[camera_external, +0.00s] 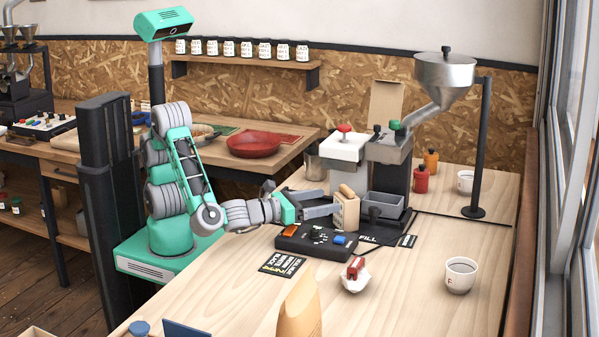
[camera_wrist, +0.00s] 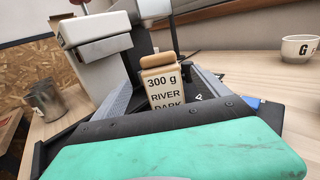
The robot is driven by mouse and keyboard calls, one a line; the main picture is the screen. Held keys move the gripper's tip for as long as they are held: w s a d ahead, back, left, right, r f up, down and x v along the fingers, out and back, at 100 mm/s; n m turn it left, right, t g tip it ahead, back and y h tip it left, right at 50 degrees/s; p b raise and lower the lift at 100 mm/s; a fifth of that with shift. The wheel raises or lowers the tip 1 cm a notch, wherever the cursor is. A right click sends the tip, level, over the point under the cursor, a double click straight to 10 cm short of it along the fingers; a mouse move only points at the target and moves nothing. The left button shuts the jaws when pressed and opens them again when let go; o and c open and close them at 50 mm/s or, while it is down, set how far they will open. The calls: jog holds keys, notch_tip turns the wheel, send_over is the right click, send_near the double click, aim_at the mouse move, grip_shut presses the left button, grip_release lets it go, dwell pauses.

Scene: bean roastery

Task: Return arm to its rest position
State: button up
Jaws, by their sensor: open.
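My gripper (camera_external: 322,211) is stretched out over the table at the filling machine, and its jaws are open. The wrist view shows its two fingers (camera_wrist: 162,88) on either side of a small tan bag (camera_wrist: 163,84) labelled "300 g RIVER DARK". I cannot tell whether either finger touches the bag. My arm reaches low from its base at the left.
A black control panel (camera_external: 316,240) lies just below my gripper. The funnel machine (camera_external: 444,75) stands behind. A metal cup (camera_external: 316,168), a white cup (camera_external: 461,274) and a white item with a red top (camera_external: 355,276) are nearby. A tan bag (camera_external: 300,310) stands in front.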

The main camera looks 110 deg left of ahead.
jog(key=shift+r, duration=0.1)
jog(key=shift+s+a+r+n+g, duration=0.15)
jog(key=shift+a+n+g, duration=0.25)
jog(key=shift+n, duration=0.5)
jog(key=s+d+n+g+h+p, duration=0.2)
jog(key=s+n+g+h+p, duration=0.2)
jog(key=n, duration=0.8)
jog(key=s+d+n+g+h+p, duration=0.3)
jog(key=s+n+h+p, duration=0.4)
jog(key=s+n, duration=0.5)
jog(key=shift+s+d+r+n+g+h+p, duration=0.15)
jog(key=shift+s+r+n+g+h+p, duration=0.25)
jog(key=shift+s+g+h, duration=0.35)
